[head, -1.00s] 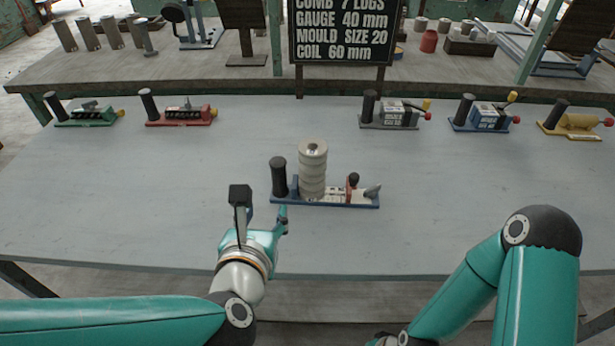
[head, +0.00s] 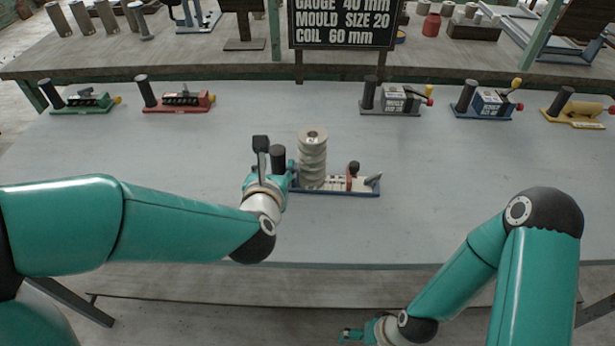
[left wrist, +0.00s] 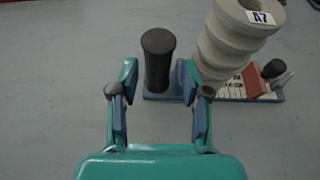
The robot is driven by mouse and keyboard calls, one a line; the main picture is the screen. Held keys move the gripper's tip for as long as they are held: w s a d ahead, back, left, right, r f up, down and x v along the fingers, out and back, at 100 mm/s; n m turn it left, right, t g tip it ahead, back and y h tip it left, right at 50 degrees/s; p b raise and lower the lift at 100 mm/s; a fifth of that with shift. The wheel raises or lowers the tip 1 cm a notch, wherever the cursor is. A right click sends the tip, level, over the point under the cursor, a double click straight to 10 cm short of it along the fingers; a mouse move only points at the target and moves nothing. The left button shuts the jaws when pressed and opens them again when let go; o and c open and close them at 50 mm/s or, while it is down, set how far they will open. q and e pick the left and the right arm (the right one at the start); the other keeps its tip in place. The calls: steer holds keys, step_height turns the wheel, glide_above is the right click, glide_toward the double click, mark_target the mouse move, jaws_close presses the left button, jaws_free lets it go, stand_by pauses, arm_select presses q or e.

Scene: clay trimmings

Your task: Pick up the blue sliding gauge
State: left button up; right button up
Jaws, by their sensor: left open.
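The blue sliding gauge (head: 345,192) lies at the middle of the near table, with a long blue base, a dark upright post at its left end and a white scale with a red slider at its right. It also shows in the left wrist view (left wrist: 232,97). A stack of pale grey discs (head: 312,160) stands at the gauge and hides part of it. My left gripper (left wrist: 157,68) is open, with its fingertips on either side of the dark post; nothing is gripped. My right gripper (head: 358,334) is low at the bottom edge, its jaws unclear.
Along the table's back stand a green device (head: 85,101), a red one (head: 182,101), a grey one (head: 395,102), a blue one (head: 485,103) and a yellow one (head: 578,108). A black sign (head: 345,25) stands behind. The table beside the gauge is clear.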

mark_target(277, 161)
arm_select(q)
steer(key=p+x, duration=0.1)
steer(key=x, duration=0.4)
steer(key=shift+a, duration=0.1)
steer(key=shift+c, duration=0.2)
jaws_close()
steer(key=shift+r, duration=0.2)
